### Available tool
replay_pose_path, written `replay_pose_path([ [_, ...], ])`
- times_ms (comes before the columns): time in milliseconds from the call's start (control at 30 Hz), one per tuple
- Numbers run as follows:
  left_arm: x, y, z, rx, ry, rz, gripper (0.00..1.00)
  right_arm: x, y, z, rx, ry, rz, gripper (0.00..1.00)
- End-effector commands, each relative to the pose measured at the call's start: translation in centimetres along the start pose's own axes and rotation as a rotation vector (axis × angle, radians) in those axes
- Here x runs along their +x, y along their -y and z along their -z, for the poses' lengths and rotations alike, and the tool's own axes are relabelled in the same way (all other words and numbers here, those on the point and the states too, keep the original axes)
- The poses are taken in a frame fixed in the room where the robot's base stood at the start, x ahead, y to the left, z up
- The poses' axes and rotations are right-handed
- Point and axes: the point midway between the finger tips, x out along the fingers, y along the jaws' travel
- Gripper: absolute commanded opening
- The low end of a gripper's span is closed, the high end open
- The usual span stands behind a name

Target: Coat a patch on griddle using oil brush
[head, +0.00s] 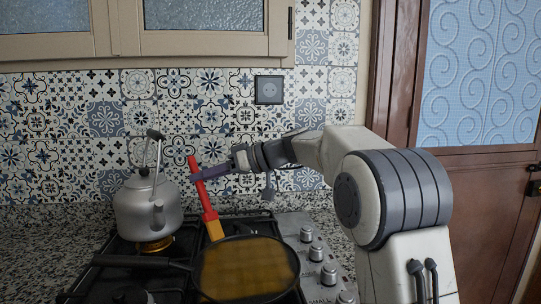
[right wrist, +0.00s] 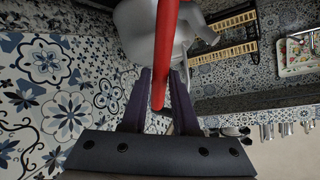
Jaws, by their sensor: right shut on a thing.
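The oil brush (head: 207,205) has a red handle and a yellowish head and is tilted, with its head down. My right gripper (head: 198,174) is shut on the upper part of the handle. In the right wrist view the red handle (right wrist: 163,60) runs between the dark fingers of the gripper (right wrist: 158,90). The black griddle (head: 288,288) is round and pan-like, with a large yellow-brown patch (head: 245,267) on its surface. The brush head shows at the griddle's far left rim; I cannot tell if it touches. My left gripper is not in view.
A grey kettle (head: 147,208) stands on a lit burner left of the brush. The griddle's handle (head: 140,261) points left over the hob. Knobs (head: 316,253) line the hob's right side. The tiled wall (head: 75,135) stands close behind.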

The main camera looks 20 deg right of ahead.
Motion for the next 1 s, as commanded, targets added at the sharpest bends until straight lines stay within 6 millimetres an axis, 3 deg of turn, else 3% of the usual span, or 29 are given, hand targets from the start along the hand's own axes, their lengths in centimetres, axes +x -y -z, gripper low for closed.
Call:
replay_pose_path([
  [33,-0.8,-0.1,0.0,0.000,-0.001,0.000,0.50,-0.7,0.9,1.8,-0.010,-0.005,-0.001,0.00],
  [67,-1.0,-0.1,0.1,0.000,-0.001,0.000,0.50,-0.8,1.1,2.2,-0.008,-0.004,0.000,0.00],
  [500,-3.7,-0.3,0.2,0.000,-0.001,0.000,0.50,-1.5,2.8,5.6,-0.007,0.002,0.008,0.00],
  [733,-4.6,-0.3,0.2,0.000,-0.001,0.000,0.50,-1.8,3.5,6.9,-0.009,0.003,0.011,0.00],
  [1000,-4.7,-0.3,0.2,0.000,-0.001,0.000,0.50,-1.8,3.5,7.0,-0.008,0.003,0.012,0.00],
])
